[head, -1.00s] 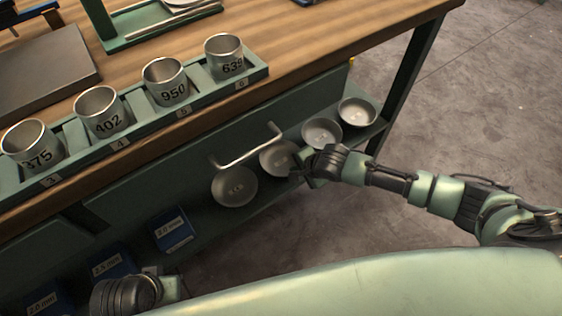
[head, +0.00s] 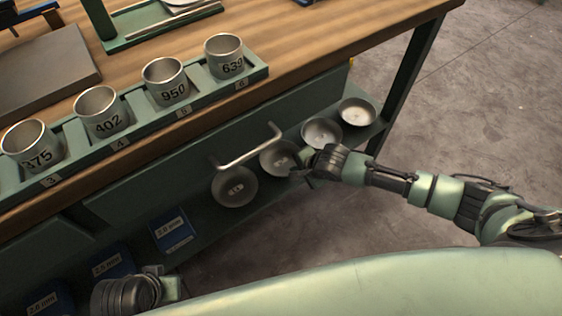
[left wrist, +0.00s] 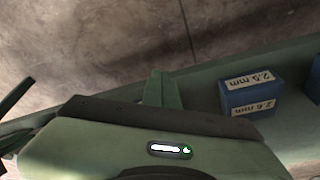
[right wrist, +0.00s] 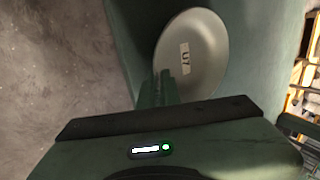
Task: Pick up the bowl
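Several shallow grey metal bowls stand in a row on the lower shelf: a front one (head: 235,187), a second one (head: 279,157), a third (head: 321,132) and a far one (head: 357,112). My right gripper (head: 308,170) is at the right edge of the second bowl. In the right wrist view its fingers (right wrist: 165,88) overlap the near rim of a bowl (right wrist: 200,45) with a pale label. Whether they grip the rim cannot be told. My left gripper (left wrist: 160,90) has its fingers together and empty, low at the left near the blue boxes.
Blue boxes (head: 170,230) with mm labels stand on the lower shelf at the left. A drawer handle (head: 245,148) juts out over the bowls. Numbered metal cups (head: 165,82) stand in a green rack on the wooden bench top. The floor (head: 490,110) at the right is clear.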

